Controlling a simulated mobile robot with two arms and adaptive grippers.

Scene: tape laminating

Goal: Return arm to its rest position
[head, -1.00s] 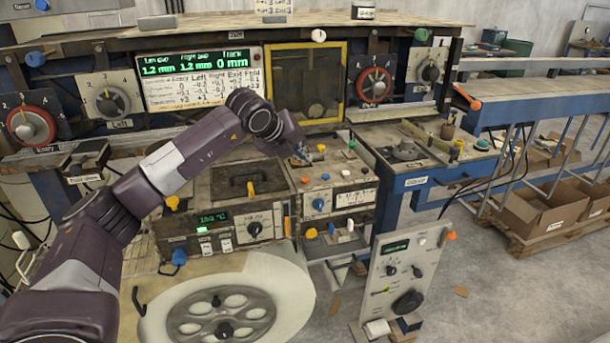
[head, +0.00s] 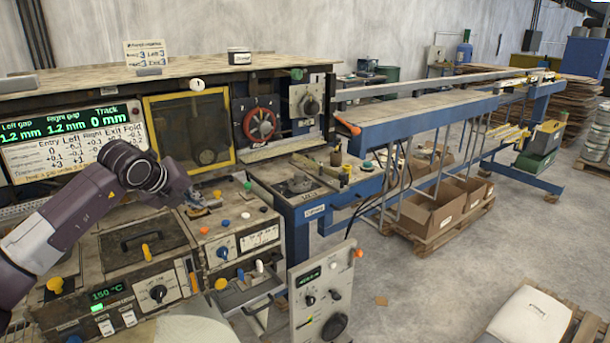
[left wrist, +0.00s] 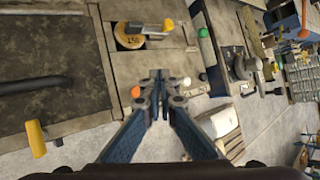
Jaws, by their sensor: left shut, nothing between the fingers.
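My left arm comes in from the left in the head view. Its gripper (head: 199,208) hangs over the back left part of the small control box (head: 240,218) with coloured knobs. The fingers are small and dark there. In the left wrist view the fingertips of my left gripper (left wrist: 160,86) are together with nothing between them. My right gripper is in neither view.
A heater box (head: 140,245) reading 150 °C stands left of the control box. The display panel (head: 75,140) and yellow-framed window (head: 190,130) stand behind. A grey control panel (head: 320,298) stands in front. Open floor (head: 450,265) lies to the right.

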